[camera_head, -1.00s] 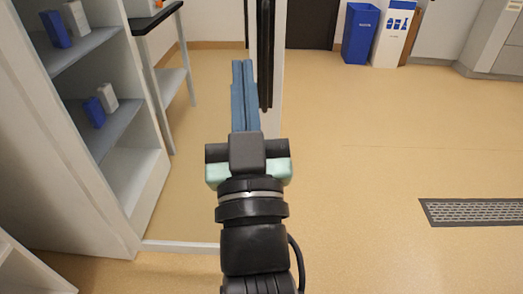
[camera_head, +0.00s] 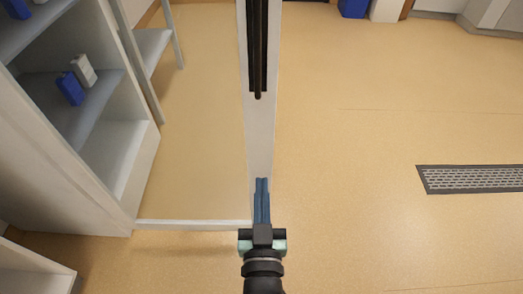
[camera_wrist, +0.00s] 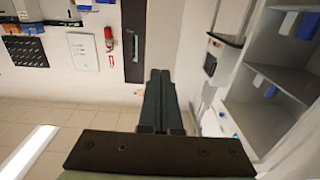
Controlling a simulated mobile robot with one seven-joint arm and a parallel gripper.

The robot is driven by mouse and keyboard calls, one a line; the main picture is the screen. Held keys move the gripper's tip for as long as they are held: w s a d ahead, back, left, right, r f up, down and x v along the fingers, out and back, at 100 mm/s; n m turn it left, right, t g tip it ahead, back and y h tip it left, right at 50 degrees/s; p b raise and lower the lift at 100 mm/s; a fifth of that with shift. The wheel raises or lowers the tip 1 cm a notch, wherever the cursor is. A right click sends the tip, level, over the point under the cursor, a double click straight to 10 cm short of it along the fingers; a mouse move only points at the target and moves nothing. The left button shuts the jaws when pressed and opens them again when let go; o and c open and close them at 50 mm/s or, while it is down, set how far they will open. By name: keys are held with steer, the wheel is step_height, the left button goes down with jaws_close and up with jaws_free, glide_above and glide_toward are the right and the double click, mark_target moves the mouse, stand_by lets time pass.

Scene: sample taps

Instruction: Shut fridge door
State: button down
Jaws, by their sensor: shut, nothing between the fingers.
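The fridge (camera_head: 150,165) is a white cabinet with grey shelves at the left in the head view. Its inside also shows at the right of the wrist view (camera_wrist: 262,105). The fridge door (camera_head: 195,225) stands open, with a white frame and what looks like a clear pane. A long black handle (camera_head: 258,60) runs down its outer upright. My gripper (camera_head: 262,182) is shut and empty, its blue fingers overlapping the lower part of that upright. I cannot tell whether they touch it. The fingers also show in the wrist view (camera_wrist: 160,75).
Small blue (camera_head: 70,88) and white (camera_head: 84,69) boxes stand on a fridge shelf. A table with thin legs (camera_head: 140,70) is behind the door pane. A floor grate (camera_head: 475,179) lies at the right. The floor right of the door is mostly clear.

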mark_target(261, 141)
steer(key=w, duration=0.8)
steer(key=shift+w+r+p, duration=0.15)
steer(key=shift+w+p, duration=0.05)
steer(key=shift+p, duration=0.1)
steer(key=shift+w, duration=0.65)
